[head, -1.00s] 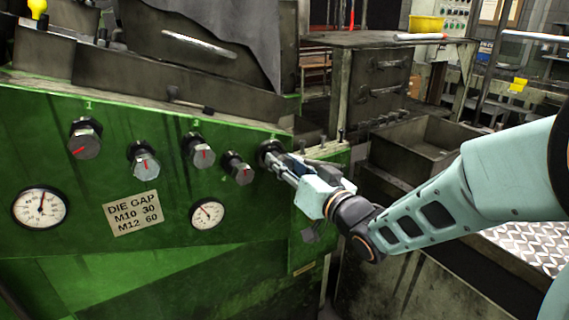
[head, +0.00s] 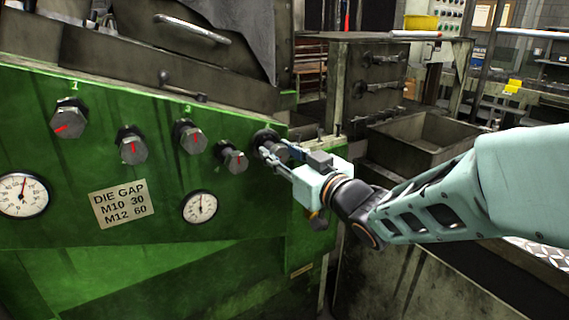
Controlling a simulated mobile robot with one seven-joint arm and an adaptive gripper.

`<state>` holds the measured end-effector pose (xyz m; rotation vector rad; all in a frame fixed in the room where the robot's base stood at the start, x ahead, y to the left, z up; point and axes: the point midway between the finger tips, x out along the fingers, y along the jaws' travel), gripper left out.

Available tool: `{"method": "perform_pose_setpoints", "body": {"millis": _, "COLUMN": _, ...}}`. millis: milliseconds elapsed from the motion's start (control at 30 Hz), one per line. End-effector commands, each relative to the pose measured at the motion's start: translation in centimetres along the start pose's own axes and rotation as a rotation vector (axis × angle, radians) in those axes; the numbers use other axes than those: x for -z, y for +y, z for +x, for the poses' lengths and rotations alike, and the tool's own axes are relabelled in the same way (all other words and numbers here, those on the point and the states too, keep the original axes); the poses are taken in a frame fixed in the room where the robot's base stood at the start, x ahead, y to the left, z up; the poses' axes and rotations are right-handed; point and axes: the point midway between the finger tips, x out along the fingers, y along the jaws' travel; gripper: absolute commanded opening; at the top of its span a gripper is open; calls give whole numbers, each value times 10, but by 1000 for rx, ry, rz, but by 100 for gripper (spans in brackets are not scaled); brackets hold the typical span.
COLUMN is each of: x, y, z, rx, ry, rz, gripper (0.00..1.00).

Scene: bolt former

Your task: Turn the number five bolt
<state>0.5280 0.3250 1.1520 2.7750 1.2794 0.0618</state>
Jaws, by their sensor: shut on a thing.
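The green machine panel (head: 110,225) carries a row of dark hex bolts with red marks. The fifth bolt (head: 263,138), at the right end of the row, is largely covered by my gripper (head: 270,152). My gripper's fingers are shut on this bolt, reaching in from the right. The bolt's red mark is hidden. The other bolts stand free to the left: the first bolt (head: 68,119), the second bolt (head: 132,146), the third bolt (head: 191,137) and the fourth bolt (head: 232,159).
A left gauge (head: 22,196) and a right gauge (head: 200,207) flank a "DIE GAP" plate (head: 120,204) below the bolts. A lever (head: 182,88) sits above the panel. A metal bin (head: 425,140) stands to the right, behind my arm.

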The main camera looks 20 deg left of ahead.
Motion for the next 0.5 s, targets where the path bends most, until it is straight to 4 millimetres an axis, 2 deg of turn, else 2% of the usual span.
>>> {"method": "perform_pose_setpoints", "body": {"millis": 33, "x": -5, "y": -1, "z": 0, "rx": 0, "ry": -1, "rz": -29, "gripper": 7}}
{"method": "perform_pose_setpoints", "body": {"millis": 200, "x": -3, "y": -1, "z": 0, "rx": 0, "ry": -1, "rz": -116, "gripper": 7}}
{"method": "perform_pose_setpoints", "body": {"millis": 500, "x": -2, "y": -1, "z": 0, "rx": 0, "ry": -4, "rz": -181, "gripper": 7}}
